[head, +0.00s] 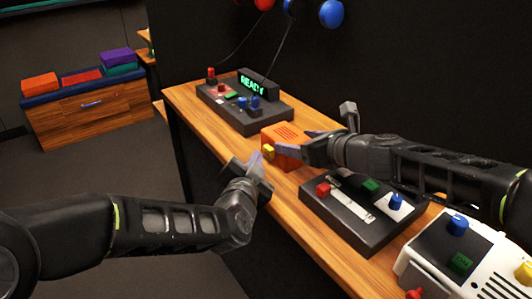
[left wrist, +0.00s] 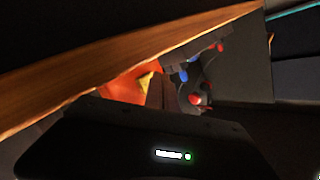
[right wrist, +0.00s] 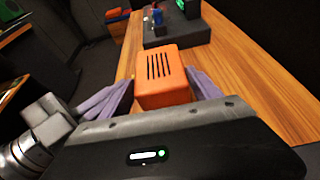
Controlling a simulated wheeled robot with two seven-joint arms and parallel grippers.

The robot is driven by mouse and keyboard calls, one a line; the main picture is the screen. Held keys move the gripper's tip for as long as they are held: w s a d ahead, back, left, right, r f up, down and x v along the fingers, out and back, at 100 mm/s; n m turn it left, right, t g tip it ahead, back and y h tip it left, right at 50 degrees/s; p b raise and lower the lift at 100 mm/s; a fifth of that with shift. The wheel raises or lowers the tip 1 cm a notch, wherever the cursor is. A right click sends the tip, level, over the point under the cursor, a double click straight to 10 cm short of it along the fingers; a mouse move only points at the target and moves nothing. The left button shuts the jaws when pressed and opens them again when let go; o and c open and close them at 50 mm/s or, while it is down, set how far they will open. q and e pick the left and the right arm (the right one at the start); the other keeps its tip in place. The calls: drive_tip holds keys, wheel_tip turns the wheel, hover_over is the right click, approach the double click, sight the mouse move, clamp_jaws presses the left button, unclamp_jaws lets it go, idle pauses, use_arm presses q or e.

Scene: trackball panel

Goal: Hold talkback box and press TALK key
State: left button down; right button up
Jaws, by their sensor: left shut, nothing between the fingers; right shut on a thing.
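The orange talkback box (head: 288,134) sits at the middle of the wooden bench, with slots on its top and a yellow key (head: 268,151) on the side facing my left arm. In the right wrist view the box (right wrist: 161,68) is between the two purple fingers of my right gripper (right wrist: 160,92), which is shut on it. My left gripper (head: 257,163) is shut and empty, its tip close beside the yellow key; I cannot tell whether they touch. In the left wrist view the yellow key (left wrist: 146,80) shows against the box (left wrist: 122,86). Any lettering on the key is unreadable.
A dark console (head: 240,108) with a green READY display stands behind the box. A dark panel (head: 360,215) with red, green and blue buttons lies in front, and a white device (head: 470,262) is nearer. The bench's left edge runs beneath my left gripper.

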use_arm(q)
drive_tip(key=shift+d+r, duration=0.25)
drive_tip(key=shift+d, duration=0.05)
idle(0.5)
drive_tip(key=shift+d+r, duration=0.1)
drive_tip(key=shift+d, duration=0.3)
idle(0.9)
drive_tip(key=shift+s, duration=0.1)
idle(0.5)
drive_tip(key=shift+a+f, duration=0.2)
drive_tip(key=shift+s+a+f, duration=0.2)
drive_tip(key=shift+a, duration=0.15)
drive_tip(key=shift+s+a, duration=0.4)
drive_tip(key=shift+a, duration=0.45)
drive_tip(key=shift+s+a, duration=0.4)
drive_tip(key=shift+a, duration=0.4)
drive_tip(key=shift+a, duration=0.1)
